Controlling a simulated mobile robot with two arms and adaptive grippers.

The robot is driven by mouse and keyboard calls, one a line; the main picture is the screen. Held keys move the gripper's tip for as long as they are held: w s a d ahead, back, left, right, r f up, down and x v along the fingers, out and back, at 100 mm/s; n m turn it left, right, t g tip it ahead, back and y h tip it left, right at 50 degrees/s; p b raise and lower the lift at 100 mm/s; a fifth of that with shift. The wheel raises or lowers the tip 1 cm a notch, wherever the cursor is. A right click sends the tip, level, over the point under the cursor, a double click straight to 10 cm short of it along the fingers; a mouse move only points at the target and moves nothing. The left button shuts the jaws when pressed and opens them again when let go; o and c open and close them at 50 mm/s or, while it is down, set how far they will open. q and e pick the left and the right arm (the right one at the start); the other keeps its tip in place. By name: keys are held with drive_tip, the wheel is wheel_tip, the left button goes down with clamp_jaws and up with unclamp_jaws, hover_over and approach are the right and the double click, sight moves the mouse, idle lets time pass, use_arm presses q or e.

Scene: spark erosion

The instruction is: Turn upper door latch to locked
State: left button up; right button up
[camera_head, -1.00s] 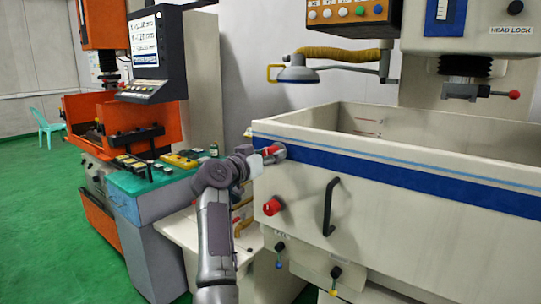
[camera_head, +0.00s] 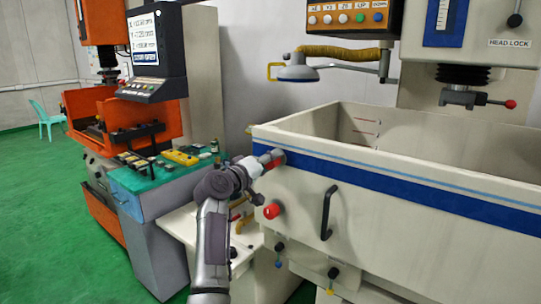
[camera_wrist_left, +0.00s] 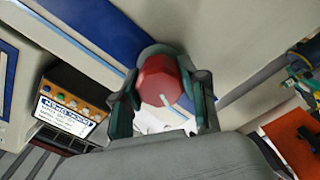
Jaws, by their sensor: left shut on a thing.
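The upper door latch (camera_head: 276,155) is a red knob on the blue stripe at the left end of the machine's cream tank door. My left gripper (camera_head: 262,163) is at this knob and partly covers it. In the left wrist view the red knob (camera_wrist_left: 160,80) sits between the two dark fingers (camera_wrist_left: 163,104), which are shut on it. A white mark on the knob's face points down and slightly right in that view. A second red latch (camera_head: 271,211) is lower on the same door. My right gripper is not in view.
A black door handle (camera_head: 328,211) is right of the latches. A lamp (camera_head: 297,73) hangs above the tank's left end. A green-topped bench (camera_head: 150,178) and an orange machine (camera_head: 125,112) stand to the left. Green floor (camera_head: 60,220) is open at far left.

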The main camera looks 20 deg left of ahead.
use_arm(q)
drive_tip(key=shift+n+p, duration=1.5)
drive_tip(key=shift+n, duration=0.8)
drive_tip(key=o, duration=1.1)
drive_tip(key=shift+o, duration=0.2)
drive_tip(key=v, duration=1.2)
